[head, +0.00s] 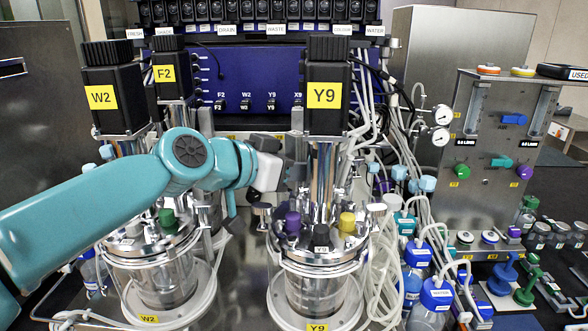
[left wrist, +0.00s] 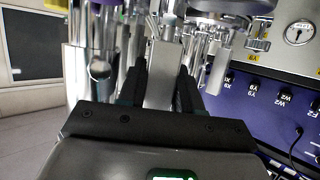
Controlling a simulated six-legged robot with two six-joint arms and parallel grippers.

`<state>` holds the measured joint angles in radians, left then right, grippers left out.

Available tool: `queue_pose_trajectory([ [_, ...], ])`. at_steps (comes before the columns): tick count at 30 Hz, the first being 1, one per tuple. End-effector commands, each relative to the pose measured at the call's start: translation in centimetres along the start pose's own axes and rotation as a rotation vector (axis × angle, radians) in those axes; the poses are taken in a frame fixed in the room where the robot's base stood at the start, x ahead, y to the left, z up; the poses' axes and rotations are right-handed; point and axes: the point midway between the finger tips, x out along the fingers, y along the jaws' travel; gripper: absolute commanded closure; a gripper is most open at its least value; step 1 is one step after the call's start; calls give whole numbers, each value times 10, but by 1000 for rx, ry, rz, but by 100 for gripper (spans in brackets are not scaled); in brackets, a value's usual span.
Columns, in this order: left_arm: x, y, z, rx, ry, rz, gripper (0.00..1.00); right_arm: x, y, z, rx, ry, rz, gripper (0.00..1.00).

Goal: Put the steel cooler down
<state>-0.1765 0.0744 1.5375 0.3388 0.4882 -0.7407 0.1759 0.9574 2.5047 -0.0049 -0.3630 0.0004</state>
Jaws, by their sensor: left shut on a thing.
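My left arm comes in from the left in the head view, and its gripper (head: 283,172) is between the two front reactors. In the left wrist view my left gripper (left wrist: 161,82) has its two dark fingers on either side of a flat-sided steel piece, the steel cooler (left wrist: 163,72), and is shut on it. In the head view the cooler is hard to pick out from the steel fittings behind. Its lower end and what it touches cannot be told. My right gripper is not in view.
The Y9 reactor (head: 318,285) stands just right of the gripper, and the W2 reactor (head: 165,275) is under my arm. Black motors, tubes and steel ports crowd the space. A gauge panel (head: 495,130) and blue-capped bottles (head: 435,300) are at the right.

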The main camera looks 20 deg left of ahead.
Motion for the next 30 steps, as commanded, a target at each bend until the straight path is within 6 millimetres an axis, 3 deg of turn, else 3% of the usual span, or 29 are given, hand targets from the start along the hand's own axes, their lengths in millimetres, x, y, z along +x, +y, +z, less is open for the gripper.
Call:
queue_pose_trajectory([
  [3, 3, -1, 9, -1, 1, -1, 100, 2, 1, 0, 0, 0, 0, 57],
  [14, 5, 0, 13, 0, 2, -1, 100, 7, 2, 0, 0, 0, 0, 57],
  [15, 4, 0, 12, 0, 1, -1, 56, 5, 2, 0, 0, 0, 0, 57],
  [26, 2, 0, 7, 0, 1, -1, 55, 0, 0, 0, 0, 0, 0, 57],
  [30, -17, -1, 10, 1, 5, -3, 55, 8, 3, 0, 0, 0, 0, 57],
])
